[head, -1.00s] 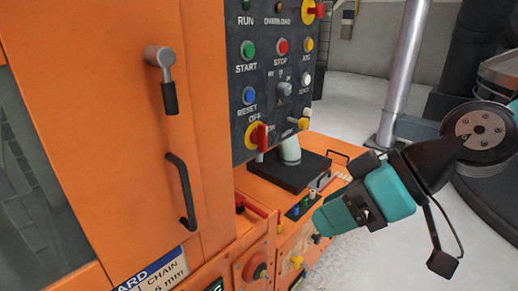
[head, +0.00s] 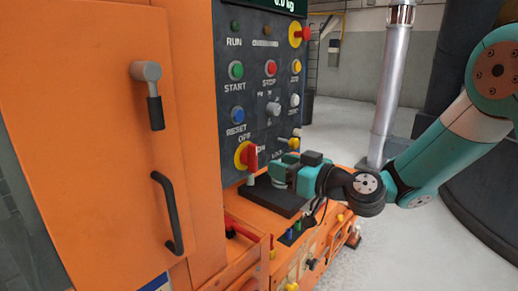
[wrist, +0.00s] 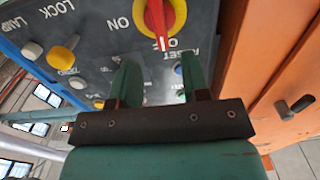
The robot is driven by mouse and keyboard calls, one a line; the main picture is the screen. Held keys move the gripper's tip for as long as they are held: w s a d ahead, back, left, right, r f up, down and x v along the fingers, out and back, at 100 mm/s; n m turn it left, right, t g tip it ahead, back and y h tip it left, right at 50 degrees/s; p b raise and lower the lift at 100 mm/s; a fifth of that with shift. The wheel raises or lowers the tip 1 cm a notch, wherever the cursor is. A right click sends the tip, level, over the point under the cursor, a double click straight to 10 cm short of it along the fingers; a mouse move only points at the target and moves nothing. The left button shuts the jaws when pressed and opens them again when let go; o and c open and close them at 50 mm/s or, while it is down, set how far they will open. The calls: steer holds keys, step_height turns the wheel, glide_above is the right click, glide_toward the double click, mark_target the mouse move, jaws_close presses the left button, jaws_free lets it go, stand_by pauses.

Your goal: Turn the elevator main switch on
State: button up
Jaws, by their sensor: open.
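The main switch (head: 247,157) is a red handle on a yellow round plate, low on the dark control panel (head: 252,75). OFF is marked above it and ON to its right. In the wrist view, which is turned over, the switch (wrist: 163,18) is cut by the top edge and its red pointer is at the OFF label. My gripper (wrist: 158,78) is open and empty, its two fingers pointing at the panel with the switch ahead of the gap between them. In the head view it is just right of the switch; its fingertips are hard to make out there.
START (head: 236,70), STOP (head: 270,68) and RESET (head: 237,115) buttons sit above the switch. An orange door with a dark handle (head: 167,212) is at left. A black plate (head: 270,197) lies below the panel. Open floor is at right.

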mark_target(256, 157)
steer(key=p+x, duration=0.2)
steer(key=x, duration=0.5)
steer(key=shift+a, duration=0.1)
jaws_close()
